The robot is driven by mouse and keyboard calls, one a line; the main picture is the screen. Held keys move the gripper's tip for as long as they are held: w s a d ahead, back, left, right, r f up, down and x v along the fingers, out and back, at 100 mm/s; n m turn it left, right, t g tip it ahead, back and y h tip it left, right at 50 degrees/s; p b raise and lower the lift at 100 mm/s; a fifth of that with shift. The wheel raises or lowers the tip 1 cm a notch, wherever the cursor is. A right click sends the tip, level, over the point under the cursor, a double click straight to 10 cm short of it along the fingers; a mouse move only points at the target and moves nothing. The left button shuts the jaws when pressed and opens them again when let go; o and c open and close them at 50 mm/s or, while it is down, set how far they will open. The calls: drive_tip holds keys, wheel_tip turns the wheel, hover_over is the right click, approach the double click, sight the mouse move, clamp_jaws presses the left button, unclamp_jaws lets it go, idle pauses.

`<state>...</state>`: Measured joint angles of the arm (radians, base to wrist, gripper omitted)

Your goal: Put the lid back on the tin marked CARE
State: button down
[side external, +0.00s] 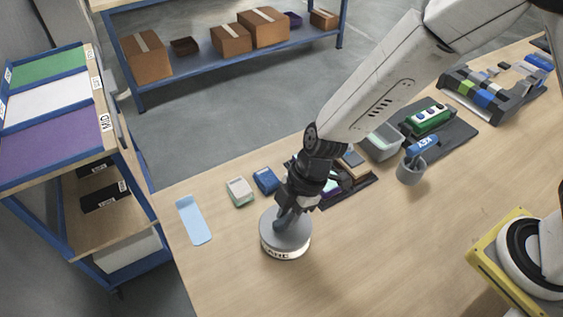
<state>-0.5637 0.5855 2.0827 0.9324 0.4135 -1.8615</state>
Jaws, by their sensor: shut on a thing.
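The round tin marked CARE (286,255) stands upright on the bench near its front left part. Only a low band of its pale wall and part of the lettering show. The grey round lid (298,231) is over the top of the tin and looks level; I cannot tell whether it is fully seated. My gripper (283,219) points down from above and is shut on the lid, near the lid's middle. The fingers hide the part they grip. The inside of the tin is hidden.
A blue card (193,220), a pale box (240,191) and a blue item (266,180) lie left of my gripper. A dark tray (358,191) lies partly behind it. A grey cup (410,172) stands to the right. The bench in front is clear.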

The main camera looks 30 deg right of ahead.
idle(0.4)
unclamp_jaws()
idle(0.4)
drive_tip(key=shift+r, duration=0.1)
drive_tip(key=shift+r, duration=3.4)
clamp_jaws()
